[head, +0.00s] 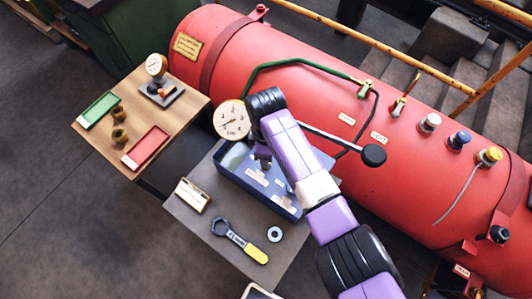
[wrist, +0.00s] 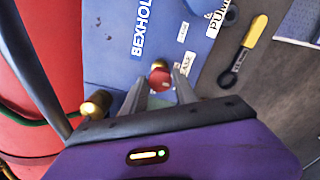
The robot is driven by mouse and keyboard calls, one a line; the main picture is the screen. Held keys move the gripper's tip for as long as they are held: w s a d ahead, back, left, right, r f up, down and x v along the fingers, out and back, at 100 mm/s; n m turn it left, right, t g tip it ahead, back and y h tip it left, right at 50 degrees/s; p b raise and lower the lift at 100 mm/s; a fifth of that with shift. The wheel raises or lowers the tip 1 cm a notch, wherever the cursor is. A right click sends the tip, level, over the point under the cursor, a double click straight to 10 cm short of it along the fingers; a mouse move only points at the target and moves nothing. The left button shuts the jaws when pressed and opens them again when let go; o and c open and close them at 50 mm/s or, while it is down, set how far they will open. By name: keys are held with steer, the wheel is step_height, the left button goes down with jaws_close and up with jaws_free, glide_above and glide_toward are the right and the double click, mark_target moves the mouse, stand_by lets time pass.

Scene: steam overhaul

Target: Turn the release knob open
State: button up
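The release knob (wrist: 160,76) is a small round red knob on the blue unit (wrist: 105,45), beside a white label partly hidden by a finger. It shows in the wrist view between the ends of my two grey fingers. My gripper (wrist: 162,78) is open around or just above the knob, with a narrow gap visible on the right side; contact is unclear. In the head view my gripper (head: 262,160) points down over the left part of the blue unit (head: 283,205), and my arm hides the knob.
A round dial gauge (head: 231,120) stands just left of my gripper. A lever with a black ball end (head: 373,155) sticks out right of my arm. The large red boiler (head: 330,95) lies behind. A yellow-handled wrench (head: 240,241) lies on the grey bench in front.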

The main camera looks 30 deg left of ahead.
steer(key=shift+o, duration=1.3)
steer(key=shift+r, duration=0.1)
step_height(320, 180, up, 8)
steer(key=shift+f, duration=0.2)
